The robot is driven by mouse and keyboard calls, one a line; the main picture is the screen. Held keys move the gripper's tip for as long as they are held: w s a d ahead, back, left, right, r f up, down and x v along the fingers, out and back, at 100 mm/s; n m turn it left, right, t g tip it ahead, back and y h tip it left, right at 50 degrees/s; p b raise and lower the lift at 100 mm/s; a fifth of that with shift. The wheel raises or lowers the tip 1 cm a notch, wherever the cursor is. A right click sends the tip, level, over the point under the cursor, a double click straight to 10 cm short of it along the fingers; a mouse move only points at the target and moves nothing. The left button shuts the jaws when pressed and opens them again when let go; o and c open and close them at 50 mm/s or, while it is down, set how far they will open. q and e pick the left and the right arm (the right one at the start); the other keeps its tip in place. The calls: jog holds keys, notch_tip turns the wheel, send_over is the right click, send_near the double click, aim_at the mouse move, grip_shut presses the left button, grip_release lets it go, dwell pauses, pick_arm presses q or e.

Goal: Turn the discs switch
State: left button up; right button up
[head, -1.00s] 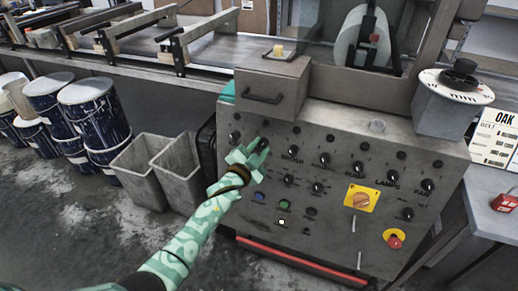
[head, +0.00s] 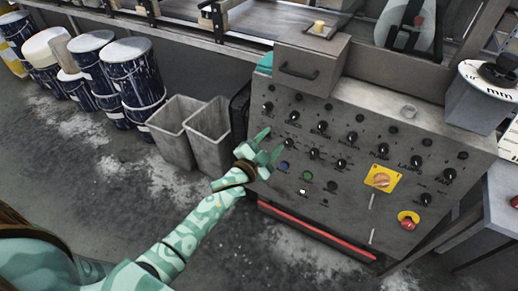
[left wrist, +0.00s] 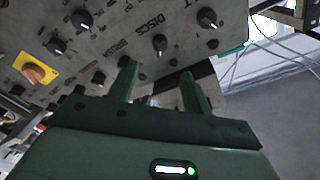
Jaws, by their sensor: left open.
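The DISCS label (left wrist: 148,22) is readable in the left wrist view. The black knob nearest to it, with a white pointer mark (left wrist: 160,42), is just beyond my fingers. In the head view the labels on the grey control panel (head: 345,205) are too small to tell which knob is DISCS. My left gripper (head: 272,145) is open and empty at the panel's left part, below the upper knob row. Its two green fingers (left wrist: 158,85) also show in the left wrist view, and no knob is between them. My right gripper is not in view.
Other black knobs (head: 387,150) sit in rows on the panel. A yellow plate with an orange switch (head: 381,180) and a red stop button (head: 408,224) are at right. Grey bins (head: 208,140) and blue-white drums (head: 133,75) stand left. The floor before them is clear.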

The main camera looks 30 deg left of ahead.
pick_arm(q)
jog(key=s, duration=0.3)
jog(key=s+p, duration=0.1)
jog(key=s, duration=0.1)
jog(key=shift+s+a+f, duration=0.1)
jog(key=shift+s+a, duration=0.05)
jog(key=shift+a, duration=0.2)
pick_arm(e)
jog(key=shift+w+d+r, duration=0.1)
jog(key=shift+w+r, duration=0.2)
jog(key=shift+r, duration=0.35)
